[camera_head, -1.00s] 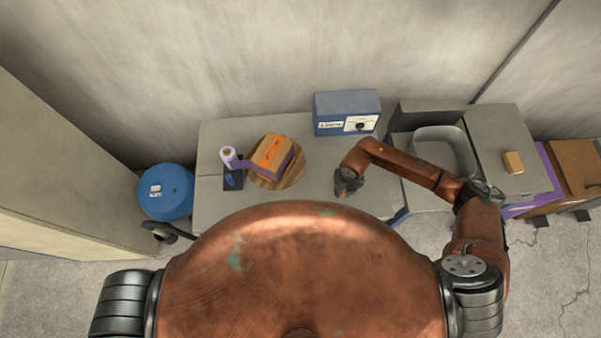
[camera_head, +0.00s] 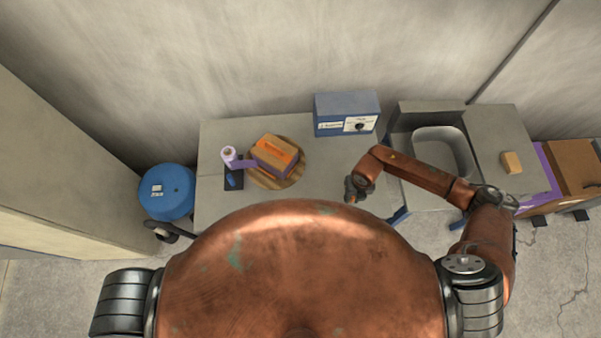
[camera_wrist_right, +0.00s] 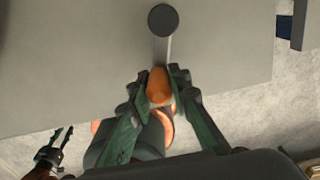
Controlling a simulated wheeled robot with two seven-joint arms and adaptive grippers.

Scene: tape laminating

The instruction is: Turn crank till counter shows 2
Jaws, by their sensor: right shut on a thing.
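The crank arm (camera_wrist_right: 168,48) runs from a dark round pivot (camera_wrist_right: 163,20) to an orange handle (camera_wrist_right: 158,84) in the right wrist view. My right gripper (camera_wrist_right: 160,96) is shut on this handle; it also shows at the table's front right in the head view (camera_head: 352,194). A cardboard box (camera_head: 275,155) with an orange piece on top sits on a round wooden turntable (camera_head: 299,172). Purple tape runs to it from a roll (camera_head: 229,154). No counter number is readable. What looks like my left gripper (camera_wrist_right: 54,146) is open at the lower left of the wrist view.
A blue box with a dial panel (camera_head: 346,104) stands at the table's (camera_head: 215,205) back right. A blue drum (camera_head: 167,193) is left of the table. A basin (camera_head: 441,143) and a small block (camera_head: 511,162) are at the right.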

